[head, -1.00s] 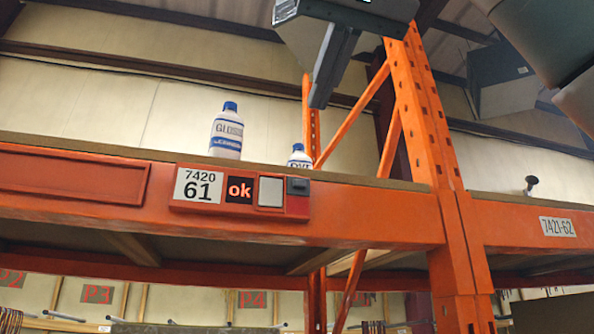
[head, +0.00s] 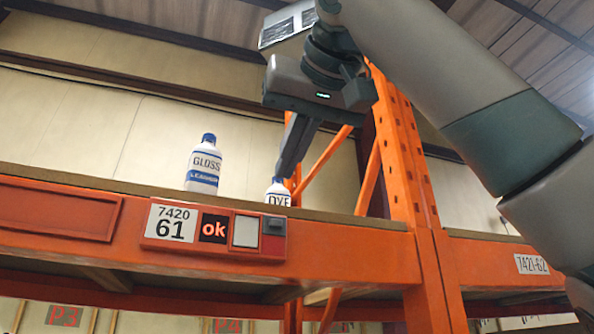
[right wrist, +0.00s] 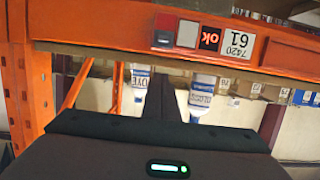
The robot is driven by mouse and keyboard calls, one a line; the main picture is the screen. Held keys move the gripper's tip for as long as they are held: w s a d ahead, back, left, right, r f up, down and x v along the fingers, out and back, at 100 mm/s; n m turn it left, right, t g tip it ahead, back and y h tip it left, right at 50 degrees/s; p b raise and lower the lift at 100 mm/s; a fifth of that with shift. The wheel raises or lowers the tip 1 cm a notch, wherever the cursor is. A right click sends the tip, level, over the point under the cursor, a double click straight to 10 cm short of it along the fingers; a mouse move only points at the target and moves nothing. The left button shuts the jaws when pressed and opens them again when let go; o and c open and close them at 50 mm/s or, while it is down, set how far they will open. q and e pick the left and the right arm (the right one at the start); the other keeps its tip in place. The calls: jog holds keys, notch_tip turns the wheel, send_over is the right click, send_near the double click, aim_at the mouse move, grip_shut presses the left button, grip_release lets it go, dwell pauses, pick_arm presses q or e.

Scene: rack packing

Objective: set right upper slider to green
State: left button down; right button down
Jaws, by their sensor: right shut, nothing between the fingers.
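A panel marked 7420 61 sits on the front of the orange beam, with a lit "ok" display (head: 214,228) and a pale grey square (head: 245,231). At its right end is the slider (head: 274,225), a dark grey knob at the upper end of its slot. Red shows below the knob; no green shows. The slider also appears upside down in the right wrist view (right wrist: 163,38). My right gripper (head: 285,174) is shut and empty, its fingertips pointing down above the slider, apart from it. In the right wrist view its fingers (right wrist: 160,84) point toward the panel. My left gripper is out of view.
A gloss bottle (head: 204,164) and a dye bottle (head: 277,193) stand on the shelf; the dye bottle is close to my fingertips in the picture. An orange upright (head: 405,170) rises to the right. The space before the panel looks clear.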

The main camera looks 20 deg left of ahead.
aim_at(272, 241)
jog(key=w+f, duration=0.1)
jog(key=w+a+f+p, duration=0.1)
jog(key=f, duration=0.1)
jog(key=a+f, duration=0.1)
jog(key=f, duration=0.1)
jog(key=shift+w, duration=0.4)
jog(key=shift+d, duration=0.1)
notch_tip(272, 241, down, 4)
jog(key=b, duration=0.3)
jog(key=shift+r, duration=0.2)
jog(key=shift+f, duration=0.2)
